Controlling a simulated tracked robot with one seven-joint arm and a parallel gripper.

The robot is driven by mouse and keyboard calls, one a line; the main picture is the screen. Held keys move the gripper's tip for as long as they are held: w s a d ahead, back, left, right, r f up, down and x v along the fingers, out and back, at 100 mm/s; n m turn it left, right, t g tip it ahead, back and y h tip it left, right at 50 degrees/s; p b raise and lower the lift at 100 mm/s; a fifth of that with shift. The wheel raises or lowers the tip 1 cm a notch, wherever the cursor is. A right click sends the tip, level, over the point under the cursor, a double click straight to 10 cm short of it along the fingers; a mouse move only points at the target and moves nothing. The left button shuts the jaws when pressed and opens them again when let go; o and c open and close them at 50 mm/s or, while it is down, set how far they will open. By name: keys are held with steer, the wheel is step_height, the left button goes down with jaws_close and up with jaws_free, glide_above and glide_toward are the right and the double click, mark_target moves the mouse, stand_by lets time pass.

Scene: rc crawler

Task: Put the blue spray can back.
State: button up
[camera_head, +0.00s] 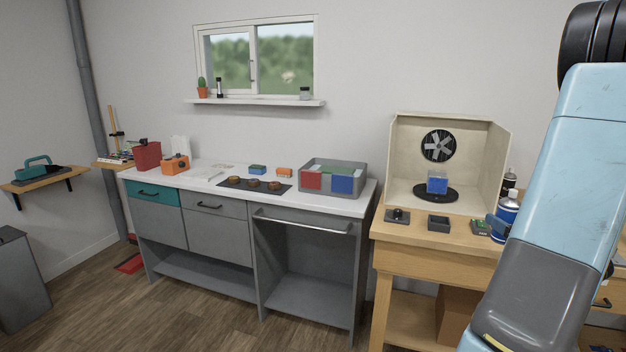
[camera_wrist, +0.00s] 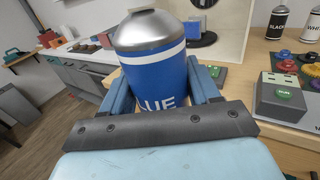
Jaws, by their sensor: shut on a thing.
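The blue spray can (camera_wrist: 152,80) fills the middle of the wrist view, with a silver domed top and white lettering on a blue body. My gripper (camera_wrist: 163,88) is shut on it, one blue finger on each side. In the head view the can (camera_head: 508,208) shows upright at the right part of the wooden bench, partly hidden by my arm. My gripper (camera_head: 496,226) is mostly hidden there. I cannot tell whether the can's base touches the bench. A black-labelled can (camera_wrist: 277,22) and a white-labelled can (camera_wrist: 312,28) stand to its right in the wrist view.
A spray booth (camera_head: 491,165) with a blue block (camera_head: 437,182) on a dark turntable stands on the wooden bench (camera_head: 412,233). Small dark trays lie before it. A grey counter holds a divided bin (camera_head: 333,165).

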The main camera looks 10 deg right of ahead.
steer(key=w+a+f+n+y, duration=0.2)
steer(key=w+a+f, duration=0.6)
steer(key=a, duration=0.5)
steer(key=w+a+f+n+g+y, duration=0.1)
steer(key=w+a+f+n+y, duration=0.1)
steer(key=w+a+f+y, duration=0.2)
steer(key=w+a+f+n+g+y, duration=0.1)
steer(key=w+a+f+y, duration=0.2)
steer(key=w+a+f, duration=0.8)
steer(key=a+f, duration=0.3)
steer(key=a, duration=0.9)
steer(key=shift+w+a+f+n, duration=0.2)
steer(key=shift+w+f+n, duration=0.15)
steer(key=shift+f+n, duration=0.05)
